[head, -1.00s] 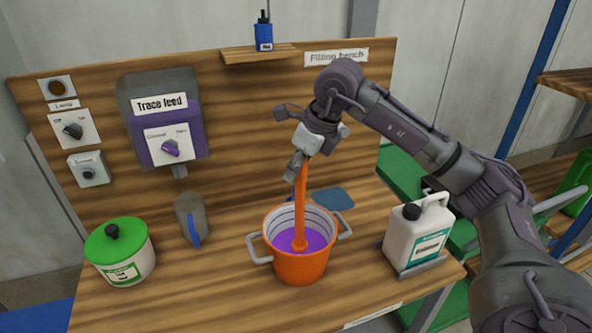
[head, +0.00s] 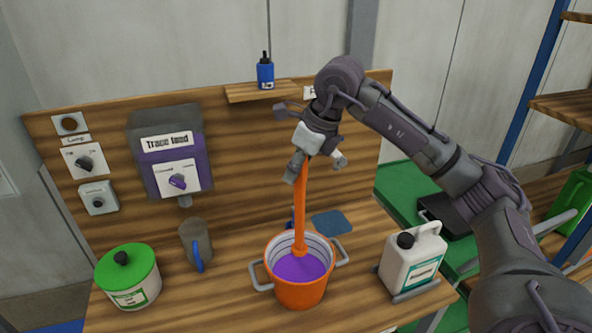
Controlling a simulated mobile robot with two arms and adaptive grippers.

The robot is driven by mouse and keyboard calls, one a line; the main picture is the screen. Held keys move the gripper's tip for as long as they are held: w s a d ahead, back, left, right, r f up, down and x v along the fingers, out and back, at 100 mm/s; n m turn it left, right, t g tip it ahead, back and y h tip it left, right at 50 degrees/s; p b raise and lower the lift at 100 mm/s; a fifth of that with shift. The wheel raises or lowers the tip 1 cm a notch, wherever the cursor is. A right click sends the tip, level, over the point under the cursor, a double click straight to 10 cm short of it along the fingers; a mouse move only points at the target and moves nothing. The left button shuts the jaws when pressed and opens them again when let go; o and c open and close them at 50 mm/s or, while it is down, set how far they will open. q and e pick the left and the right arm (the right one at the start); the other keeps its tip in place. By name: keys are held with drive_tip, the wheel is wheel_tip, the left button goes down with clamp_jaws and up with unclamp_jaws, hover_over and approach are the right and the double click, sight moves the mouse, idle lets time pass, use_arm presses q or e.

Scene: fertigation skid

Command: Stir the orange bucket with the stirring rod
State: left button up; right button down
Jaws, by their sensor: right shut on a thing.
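The orange bucket (head: 301,292) stands on the wooden bench with grey handles at its sides and purple liquid (head: 302,267) inside. My right gripper (head: 301,164) is above the bucket, shut on the top of the orange stirring rod (head: 300,205). The rod hangs nearly upright, and its lower end is inside the bucket, at the far side of the purple liquid. I cannot tell how deep its tip goes. My left gripper is not in view.
A white jug (head: 412,258) stands right of the bucket. The trace feed box (head: 168,155) hangs on the back panel, and a blue bottle (head: 265,73) stands on the shelf.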

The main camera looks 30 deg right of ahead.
idle(0.4)
wheel_tip(320, 180, up, 5)
drive_tip(key=p, duration=0.4)
idle(0.4)
